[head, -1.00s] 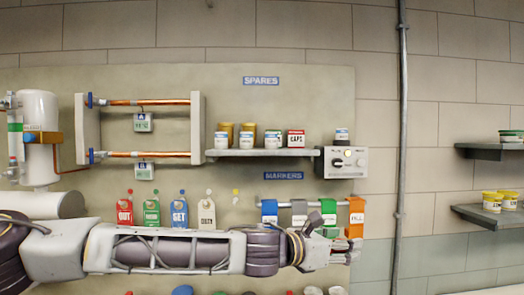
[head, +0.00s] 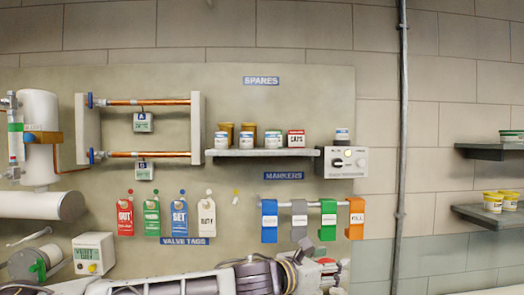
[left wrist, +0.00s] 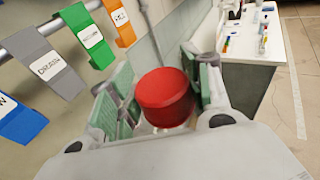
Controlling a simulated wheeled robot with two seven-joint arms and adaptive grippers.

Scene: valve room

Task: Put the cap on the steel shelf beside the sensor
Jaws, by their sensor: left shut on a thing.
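My left gripper (left wrist: 160,95) is shut on a round red cap (left wrist: 165,92), held between its green-padded fingers in the left wrist view. In the head view this gripper (head: 332,268) is low, below the marker rail, with a bit of red showing at it. A grey steel shelf (head: 262,153) under the SPARES sign carries several small tins and jars and a box marked CAPS. A grey box with a knob (head: 342,162) stands at its right end with a small jar on top. I cannot tell which thing is the sensor. My right gripper is out of view.
Coloured markers hang from a rail (head: 313,204) below the shelf. Several valve tags (head: 180,215) hang to the left. A vertical pipe (head: 402,150) runs right of the panel. Two dark shelves (head: 485,152) (head: 470,214) with tins are at far right. A white bench (left wrist: 262,50) shows in the wrist view.

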